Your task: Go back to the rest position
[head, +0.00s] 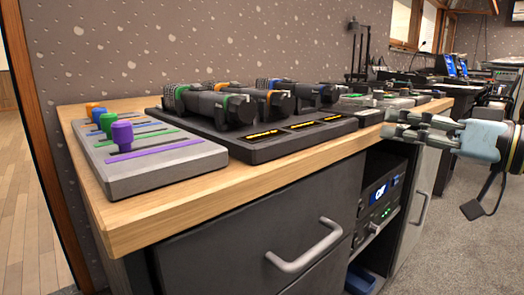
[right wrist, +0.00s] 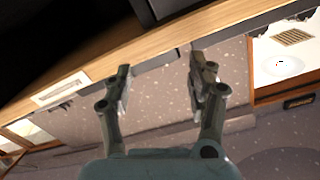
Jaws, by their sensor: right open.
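My right gripper (head: 405,124) is at the right of the head view, in front of the wooden desk's right part. It is open and nothing shows between its fingers. In the right wrist view its two fingers (right wrist: 160,85) stand apart, with the speckled wall and a wooden edge behind them. A grey fader panel (head: 165,175) lies on the desk's left end with purple, green, blue and orange fader knobs; the purple knob (head: 122,135) is nearest. My left gripper is not in the head view.
A wooden desk (head: 200,205) runs along the wall. A black tray (head: 290,146) on it holds several dark cylindrical devices with coloured rings. Below are a grey drawer front with a handle (head: 304,248) and a rack unit (head: 378,200). The floor at right is clear.

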